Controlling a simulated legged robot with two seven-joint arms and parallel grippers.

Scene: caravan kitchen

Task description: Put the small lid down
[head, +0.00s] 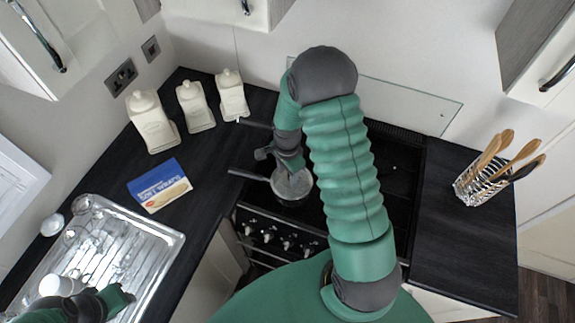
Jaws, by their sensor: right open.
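A small pan (276,192) stands on the hob with its dark handle pointing left. A pale grey disc that looks like the small lid (293,187) lies at the pan's top; I cannot tell if it is fully seated. My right gripper (287,168) is open just above the far side of the lid. Whether it touches the lid is unclear. My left gripper (82,303) is low at the left, by a white cup (58,286) at the sink; its fingers do not show clearly.
The black hob (395,180) extends right of the pan, partly behind my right arm. A second handle (256,123) shows behind. White canisters (153,122), a blue box (160,186) and the metal sink (110,252) are left. A utensil holder (478,186) stands right, with clear counter before it.

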